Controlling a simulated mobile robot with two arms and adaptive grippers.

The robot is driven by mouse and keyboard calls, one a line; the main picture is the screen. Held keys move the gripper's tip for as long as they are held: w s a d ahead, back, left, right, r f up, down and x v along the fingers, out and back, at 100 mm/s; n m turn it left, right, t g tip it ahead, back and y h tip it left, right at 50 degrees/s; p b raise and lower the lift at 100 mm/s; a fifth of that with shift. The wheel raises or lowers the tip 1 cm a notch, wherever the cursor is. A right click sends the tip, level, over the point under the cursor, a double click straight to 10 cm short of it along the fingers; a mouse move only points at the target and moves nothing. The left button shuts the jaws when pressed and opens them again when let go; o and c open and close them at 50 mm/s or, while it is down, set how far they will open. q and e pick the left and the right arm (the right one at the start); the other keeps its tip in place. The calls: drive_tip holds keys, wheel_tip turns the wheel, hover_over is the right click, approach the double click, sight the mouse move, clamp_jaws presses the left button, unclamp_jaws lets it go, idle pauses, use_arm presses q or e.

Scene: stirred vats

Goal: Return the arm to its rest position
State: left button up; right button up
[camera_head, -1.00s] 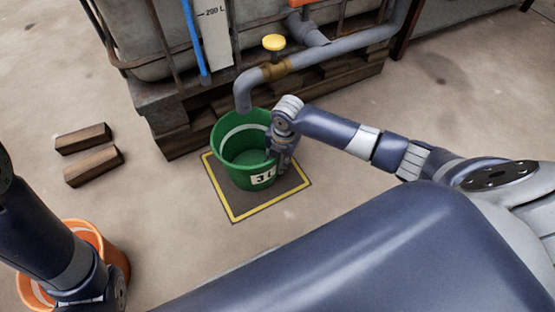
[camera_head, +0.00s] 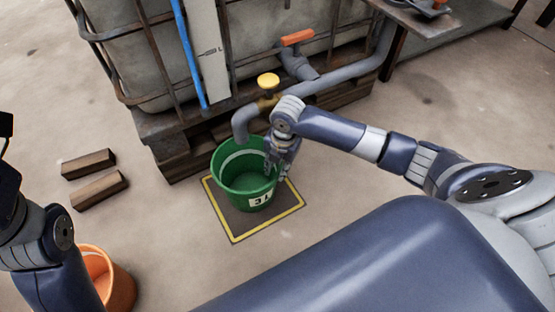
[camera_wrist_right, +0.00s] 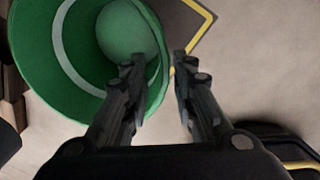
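The right gripper (camera_head: 272,160) points down at the right rim of the green bucket (camera_head: 229,188). In the right wrist view its two fingers (camera_wrist_right: 158,64) are apart. One finger lies over the inside of the green bucket (camera_wrist_right: 85,85), the other just outside its rim, with the rim showing between them. I cannot tell whether either finger touches it. The bucket stands upright on a dark mat with a yellow border (camera_head: 236,237). My left arm comes in at the left edge. A dark part at its end, likely the left gripper (camera_head: 6,150), is cut off, and its fingers cannot be made out.
A grey pipe (camera_head: 241,125) with a yellow knob (camera_head: 268,80) ends above the bucket, in front of a caged tank (camera_head: 135,60) on a pallet. An orange bucket (camera_head: 120,285) stands beside my left arm. Two wooden blocks (camera_head: 98,190) lie on the floor at left.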

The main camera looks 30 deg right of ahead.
drive_tip(key=shift+r, duration=0.45)
idle(0.3)
